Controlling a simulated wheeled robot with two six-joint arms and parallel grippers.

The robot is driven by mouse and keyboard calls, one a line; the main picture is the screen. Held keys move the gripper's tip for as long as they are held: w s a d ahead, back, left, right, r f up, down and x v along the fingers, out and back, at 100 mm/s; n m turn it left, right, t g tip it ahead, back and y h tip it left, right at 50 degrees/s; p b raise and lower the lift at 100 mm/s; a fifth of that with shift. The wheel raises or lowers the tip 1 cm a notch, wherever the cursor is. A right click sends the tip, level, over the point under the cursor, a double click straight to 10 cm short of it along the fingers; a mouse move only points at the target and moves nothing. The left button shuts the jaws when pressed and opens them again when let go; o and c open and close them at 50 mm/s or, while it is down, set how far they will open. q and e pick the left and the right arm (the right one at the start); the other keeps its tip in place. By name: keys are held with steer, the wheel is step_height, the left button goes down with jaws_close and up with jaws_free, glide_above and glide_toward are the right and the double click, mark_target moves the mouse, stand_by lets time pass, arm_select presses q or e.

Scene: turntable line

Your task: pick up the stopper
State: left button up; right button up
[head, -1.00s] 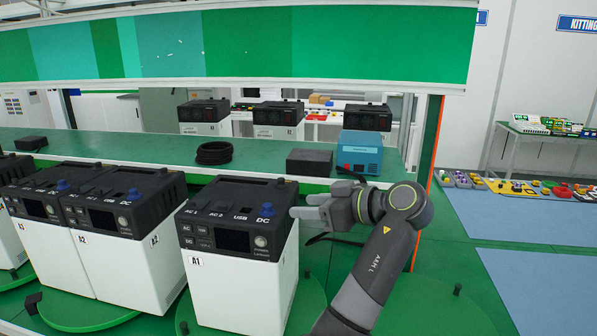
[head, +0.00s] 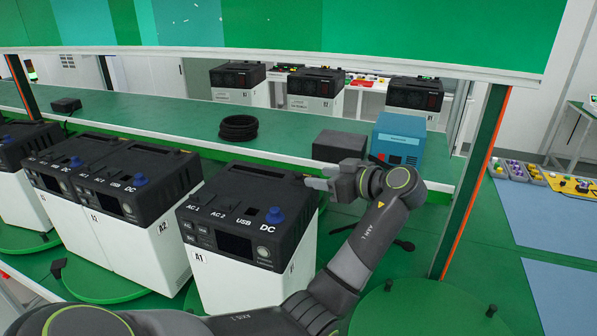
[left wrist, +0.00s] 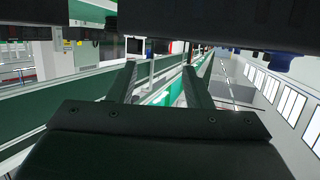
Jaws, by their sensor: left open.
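A blue stopper (head: 274,215) stands upright at the DC mark on top of the black-and-white unit A1 (head: 232,262). Similar blue stoppers stand on the units to the left, one on A2 (head: 141,180) and one farther left (head: 76,162). My left gripper (head: 314,178) is open and empty, beyond and to the right of the A1 stopper, near the unit's back right corner and apart from the stopper. In the left wrist view its two fingers (left wrist: 163,82) are spread with nothing between them. My right gripper is not in view.
A green bench (head: 190,118) behind the units carries a black cable coil (head: 238,128), a dark box (head: 340,145) and a blue box (head: 398,138). A green post with an orange edge (head: 478,180) stands to the right. Green turntables (head: 425,308) with small black pegs lie below.

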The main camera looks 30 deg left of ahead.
mark_target(300, 174)
arm_select(q)
steer(key=p+x, duration=0.1)
steer(key=x, duration=0.2)
steer(key=shift+a+r+p, duration=0.1)
steer(key=shift+a+p, duration=0.25)
steer(key=shift+p, duration=0.05)
steer(key=p+x, duration=0.3)
steer(key=shift+a, duration=0.4)
steer(key=shift+a+f, duration=0.3)
steer(key=shift+a, duration=0.05)
steer(key=shift+w+d, duration=0.1)
steer(key=shift+c, duration=0.7)
jaws_close()
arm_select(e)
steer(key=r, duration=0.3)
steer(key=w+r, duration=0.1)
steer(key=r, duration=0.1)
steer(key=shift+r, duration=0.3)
